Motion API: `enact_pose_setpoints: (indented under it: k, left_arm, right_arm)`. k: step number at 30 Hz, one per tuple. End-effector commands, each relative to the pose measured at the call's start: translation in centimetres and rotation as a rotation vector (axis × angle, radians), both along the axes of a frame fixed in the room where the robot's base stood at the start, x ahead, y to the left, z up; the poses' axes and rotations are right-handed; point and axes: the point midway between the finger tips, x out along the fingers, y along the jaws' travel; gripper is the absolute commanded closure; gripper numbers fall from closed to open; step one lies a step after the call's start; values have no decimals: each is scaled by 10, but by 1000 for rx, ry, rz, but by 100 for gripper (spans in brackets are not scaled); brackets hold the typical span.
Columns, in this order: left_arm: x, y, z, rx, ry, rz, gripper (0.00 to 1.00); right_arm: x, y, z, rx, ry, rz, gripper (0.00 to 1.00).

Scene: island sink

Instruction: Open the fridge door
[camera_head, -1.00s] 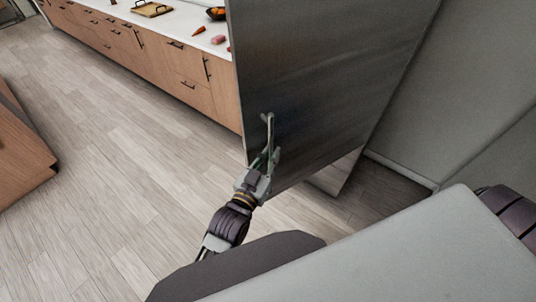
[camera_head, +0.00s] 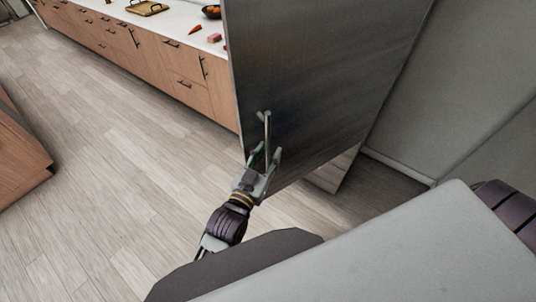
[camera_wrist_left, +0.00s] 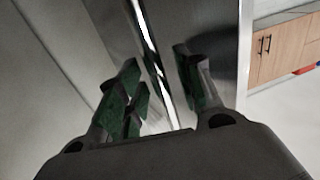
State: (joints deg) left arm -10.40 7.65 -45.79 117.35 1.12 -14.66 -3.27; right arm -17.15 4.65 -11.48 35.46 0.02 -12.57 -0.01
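The fridge door (camera_head: 330,70) is a tall dark brushed-metal panel in the middle of the head view. Its slim vertical handle (camera_head: 267,128) is near the lower left edge. My left gripper (camera_head: 267,156) is at the lower part of the handle, its fingers spread. In the left wrist view the bright handle (camera_wrist_left: 150,45) runs between the two green-padded fingers (camera_wrist_left: 160,78), with a visible gap to the right finger. I cannot tell whether the left finger touches it. I cannot tell how far the door stands from its frame. My right gripper is out of view.
A wooden counter (camera_head: 150,55) with a white top runs along the back left, with a tray (camera_head: 147,8) and a bowl (camera_head: 211,12) on it. A wooden cabinet (camera_head: 20,155) is at the left edge. The plank floor (camera_head: 110,170) between is clear. A grey wall (camera_head: 440,90) is at right.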

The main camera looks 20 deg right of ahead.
Motion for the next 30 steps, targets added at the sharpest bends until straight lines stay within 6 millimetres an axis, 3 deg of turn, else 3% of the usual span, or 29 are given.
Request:
enact_pose_setpoints:
  k: [30]
  left_arm:
    - [-70, 73, -1, 1, 0, 0, 65]
  right_arm:
    - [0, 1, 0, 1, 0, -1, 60]
